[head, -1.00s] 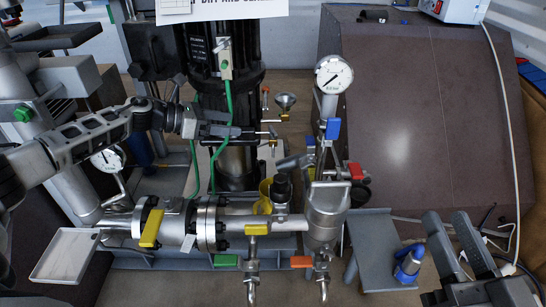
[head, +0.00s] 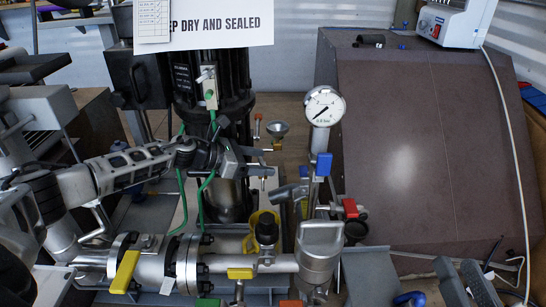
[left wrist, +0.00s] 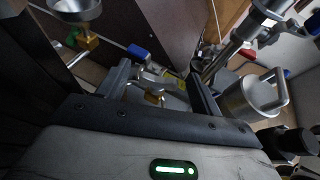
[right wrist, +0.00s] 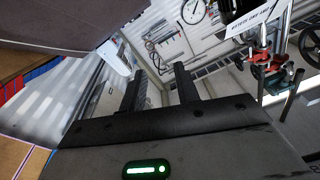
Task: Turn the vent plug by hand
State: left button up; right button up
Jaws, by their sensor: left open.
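I cannot tell for certain which small fitting is the vent plug. Small brass fittings (head: 277,145) sit below a metal funnel cup (head: 277,128), right of the black vertical motor housing. My left gripper (head: 263,161) is open, its fingers pointing right just beside and below these fittings. In the left wrist view, a small brass piece (left wrist: 153,98) shows between the two spread fingers, with a grey lever-like part behind it; contact cannot be told. The funnel cup (left wrist: 75,9) shows at upper left there. My right gripper (head: 468,280) is open and empty at lower right, away from the fittings.
A pressure gauge (head: 325,106) and a blue-handled valve (head: 323,164) stand right of the left gripper. A flanged pipe with yellow handles (head: 125,271) runs below. A large brown sloped panel (head: 425,150) fills the right side. A hanging sign (head: 220,27) is above.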

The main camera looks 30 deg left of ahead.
pick_arm(q)
jog(key=shift+w+d+f, duration=0.25)
jog(key=shift+w+d, duration=0.15)
jog(key=shift+w, duration=0.05)
jog(key=c, duration=1)
